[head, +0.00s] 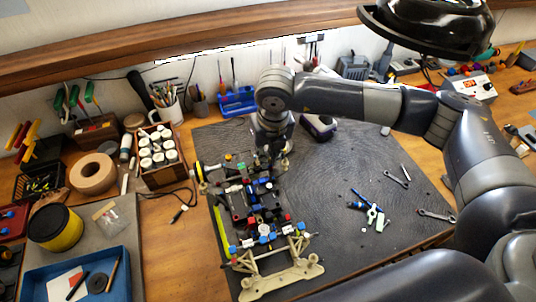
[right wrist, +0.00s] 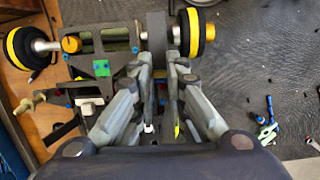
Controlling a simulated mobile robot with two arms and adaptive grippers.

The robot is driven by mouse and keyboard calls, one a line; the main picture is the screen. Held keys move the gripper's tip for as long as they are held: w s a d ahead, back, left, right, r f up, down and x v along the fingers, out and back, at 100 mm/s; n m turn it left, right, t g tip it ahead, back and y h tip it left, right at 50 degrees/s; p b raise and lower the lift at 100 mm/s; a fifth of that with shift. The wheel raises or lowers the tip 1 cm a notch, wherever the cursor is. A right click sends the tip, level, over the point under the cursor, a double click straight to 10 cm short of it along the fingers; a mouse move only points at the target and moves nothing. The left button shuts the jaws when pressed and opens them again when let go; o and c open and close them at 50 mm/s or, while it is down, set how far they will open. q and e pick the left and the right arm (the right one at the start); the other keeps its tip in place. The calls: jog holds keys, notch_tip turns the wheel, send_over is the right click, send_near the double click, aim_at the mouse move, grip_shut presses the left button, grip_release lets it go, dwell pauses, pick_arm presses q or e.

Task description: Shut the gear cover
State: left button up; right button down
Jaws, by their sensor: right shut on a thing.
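The RC racecar chassis (head: 262,210) lies on the dark mat, its rear toward the back of the bench. My right gripper (head: 274,158) points down over the rear end of the chassis. In the right wrist view its fingers (right wrist: 163,68) are close together on a dark grey upright part (right wrist: 156,32) between the two rear hubs. This part appears to be the gear cover; its lower portion and hinge are hidden by the fingers. I cannot tell how far it is swung. My left gripper is not in view.
Yellow-ringed hubs (right wrist: 24,47) stick out at the rear. Loose tools and small parts (head: 372,210) lie on the mat to the right. A purple-grey device (head: 319,126) stands behind the gripper. A black lamp (head: 425,30) hangs at the upper right. The mat's middle right is mostly clear.

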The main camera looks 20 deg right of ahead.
jog(key=c, duration=1.6)
grip_release()
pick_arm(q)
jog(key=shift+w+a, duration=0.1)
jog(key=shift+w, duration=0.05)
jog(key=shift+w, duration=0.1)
pick_arm(e)
notch_tip(320, 180, up, 8)
jog(key=s, duration=0.1)
jog(key=shift+s, duration=0.2)
jog(key=shift+f, duration=0.15)
